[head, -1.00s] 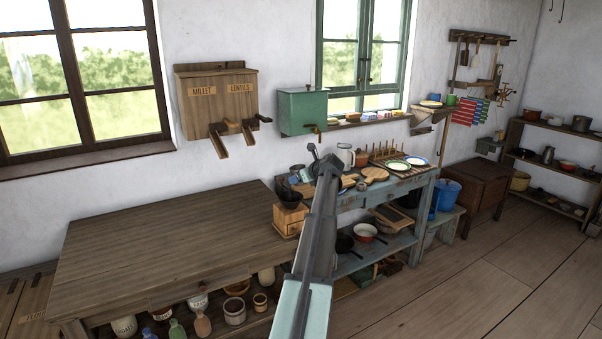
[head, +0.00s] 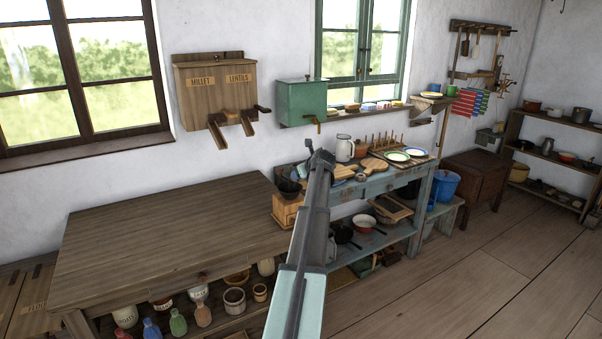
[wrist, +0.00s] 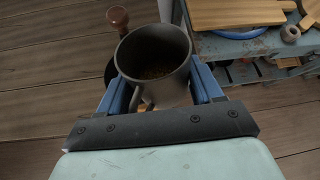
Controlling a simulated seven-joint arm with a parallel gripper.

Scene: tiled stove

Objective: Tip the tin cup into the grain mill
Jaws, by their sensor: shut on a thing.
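The tin cup (wrist: 153,65) is dark grey with brown grain inside. In the wrist view my gripper (wrist: 162,86) is shut on it, one blue finger on each side. The cup looks near upright, its open mouth facing the camera. In the head view my arm ends beside the blue workbench, and the cup cannot be made out there. The grain mill (head: 286,211) is a wooden box with a black bowl on top, at the right end of the brown table, just left of my arm. In the wrist view a brown knob (wrist: 117,16) shows beyond the cup, which hides what lies below.
The blue workbench (head: 385,182) on the right holds plates, boards and a jug (head: 345,148). A wooden millet and lentils dispenser (head: 216,92) and a green box (head: 302,102) hang on the wall above.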

